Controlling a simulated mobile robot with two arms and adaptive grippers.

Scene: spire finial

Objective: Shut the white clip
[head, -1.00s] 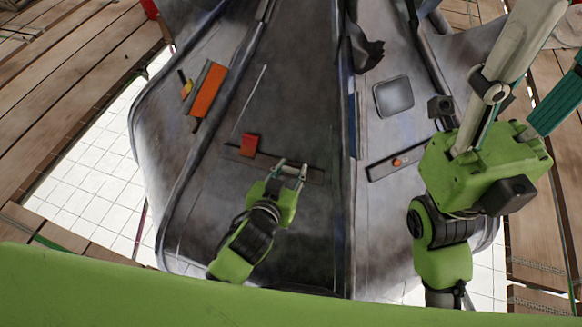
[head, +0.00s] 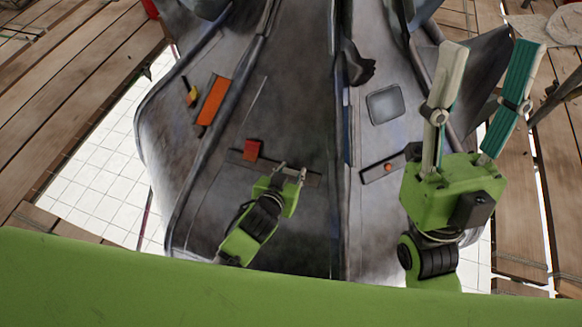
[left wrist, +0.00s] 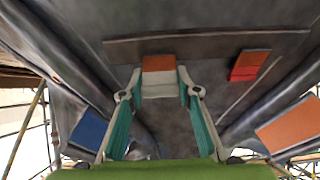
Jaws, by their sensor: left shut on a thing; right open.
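The white clip (left wrist: 158,91) is a small pale block with an orange part on its upper side, at the dark strip (left wrist: 205,46) on the grey metal surface. My left gripper (left wrist: 159,80) is shut on it, one finger on each side, in the left wrist view. In the head view, my left gripper (head: 290,169) is at the right part of the strip, and the clip is too small there to make out. I cannot tell how far the clip is closed. My right gripper (head: 492,45) is open and empty at the right, fingers pointing up the picture.
A red block (head: 253,150) sits on the strip left of my left gripper. An orange panel (head: 212,101) and a small yellow piece (head: 192,97) lie further left. Right of the central ridge are a grey square plate (head: 384,104) and a strip with an orange knob (head: 388,168). Wooden planks (head: 75,90) surround the spire.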

